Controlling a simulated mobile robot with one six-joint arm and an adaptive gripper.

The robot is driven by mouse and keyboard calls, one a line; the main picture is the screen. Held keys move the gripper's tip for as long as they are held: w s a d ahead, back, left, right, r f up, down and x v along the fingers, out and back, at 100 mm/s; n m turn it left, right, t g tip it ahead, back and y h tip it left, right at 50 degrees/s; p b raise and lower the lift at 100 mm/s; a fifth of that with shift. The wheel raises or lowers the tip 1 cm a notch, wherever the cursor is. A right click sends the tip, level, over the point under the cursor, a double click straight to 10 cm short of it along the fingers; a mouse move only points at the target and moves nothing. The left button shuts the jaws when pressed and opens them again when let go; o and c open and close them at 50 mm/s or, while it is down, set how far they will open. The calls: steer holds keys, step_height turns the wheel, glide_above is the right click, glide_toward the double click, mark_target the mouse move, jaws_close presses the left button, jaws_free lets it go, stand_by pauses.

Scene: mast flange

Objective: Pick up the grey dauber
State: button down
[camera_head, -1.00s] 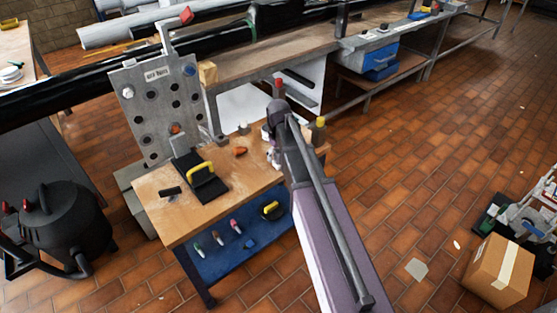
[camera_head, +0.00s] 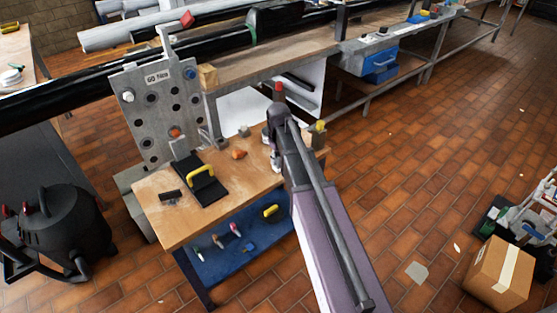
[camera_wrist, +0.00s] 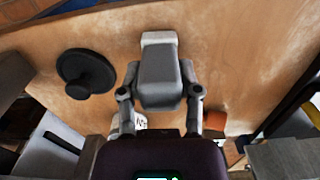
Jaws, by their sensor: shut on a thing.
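In the wrist view, my gripper (camera_wrist: 160,92) is shut on the grey dauber (camera_wrist: 158,70), a grey block-like body with a paler end pointing away from me. One finger lies on each side of it. The wooden bench top shows behind it, and I cannot tell whether it touches the wood.
In the wrist view, a black round knobbed piece (camera_wrist: 85,73) lies left and an orange piece (camera_wrist: 215,120) right. In the head view, the bench holds a black pad with yellow handle (camera_head: 202,175) and a small grey block (camera_head: 244,131). A holed plate (camera_head: 160,105) stands behind.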

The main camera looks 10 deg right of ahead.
steer(key=shift+r, duration=0.1)
step_height(320, 180, up, 3)
steer(key=p, duration=0.3)
steer(key=shift+r, duration=0.15)
steer(key=shift+s+r+p, duration=0.15)
steer(key=shift+r+p, duration=0.15)
steer(key=shift+p, duration=0.2)
steer(key=s, duration=1.5)
steer(key=shift+s+r+p, duration=0.35)
steer(key=shift+r+p, duration=0.1)
stand_by(0.4)
stand_by(0.3)
